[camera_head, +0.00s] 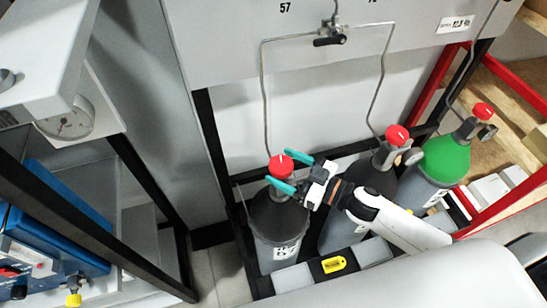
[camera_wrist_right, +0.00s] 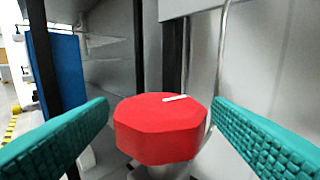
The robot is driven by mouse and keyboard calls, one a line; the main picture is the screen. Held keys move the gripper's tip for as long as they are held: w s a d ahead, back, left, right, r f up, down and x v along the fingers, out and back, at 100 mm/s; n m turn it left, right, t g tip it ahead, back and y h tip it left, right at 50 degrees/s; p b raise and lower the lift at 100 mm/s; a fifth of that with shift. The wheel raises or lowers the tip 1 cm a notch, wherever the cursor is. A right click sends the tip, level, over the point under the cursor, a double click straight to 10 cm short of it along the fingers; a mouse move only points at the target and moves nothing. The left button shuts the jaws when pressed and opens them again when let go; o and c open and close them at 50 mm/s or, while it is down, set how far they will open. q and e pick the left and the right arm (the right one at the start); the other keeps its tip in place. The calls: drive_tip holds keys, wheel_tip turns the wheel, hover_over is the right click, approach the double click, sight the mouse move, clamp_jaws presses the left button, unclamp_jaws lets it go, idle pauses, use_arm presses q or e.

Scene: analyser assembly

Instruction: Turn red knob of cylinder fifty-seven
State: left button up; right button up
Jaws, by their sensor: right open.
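The red knob (camera_head: 281,166) tops the dark-shouldered cylinder (camera_head: 277,222) standing below the panel label 57 (camera_head: 285,8). My right gripper (camera_head: 290,170) is at this knob, its teal fingers apart. In the right wrist view the red knob (camera_wrist_right: 160,127) sits between the two open teal fingers (camera_wrist_right: 158,130), with a gap on the left and the right finger close to its edge. A white mark (camera_wrist_right: 175,98) lies on the knob's top. Whether a finger touches the knob cannot be told. My left gripper is not in view.
A second dark cylinder with a red knob (camera_head: 397,135) and a green-shouldered cylinder (camera_head: 446,160) stand to the right. A thin metal pipe (camera_head: 264,90) rises behind the first knob. A black frame post (camera_head: 215,150) stands to the left. A yellow tag (camera_head: 334,264) lies in front.

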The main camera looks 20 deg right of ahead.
sight(271, 161)
drive_tip(key=shift+x, duration=1.75)
drive_tip(key=c, duration=1)
drive_tip(key=shift+o, duration=0.2)
drive_tip(key=shift+p, duration=0.3)
